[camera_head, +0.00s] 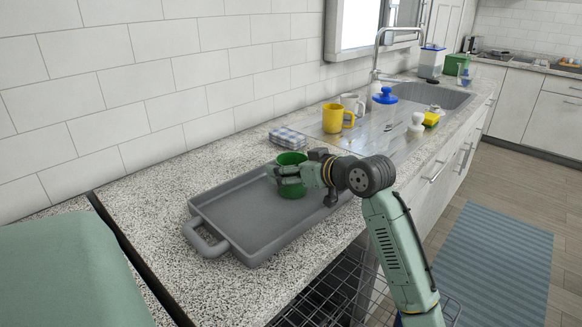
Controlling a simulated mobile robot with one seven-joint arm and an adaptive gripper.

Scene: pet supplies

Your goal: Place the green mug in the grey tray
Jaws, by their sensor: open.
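The green mug (291,159) stands upright at the far right end of the grey tray (245,209), and it looks to be inside the tray's rim. My gripper (277,174) is at the mug's near side, with its fingers open around or beside it. The fingers and wrist hide part of the mug, so I cannot tell whether they touch it. The rest of the tray floor is bare. The tray lies on the speckled counter, with a handle at its near left end.
A folded checkered cloth (288,137) lies behind the tray. A yellow mug (333,118), a light grey mug (352,104) and a blue-lidded item (385,96) stand by the sink (430,97). A yellow sponge (431,119) lies farther right. Counter left of the tray is clear.

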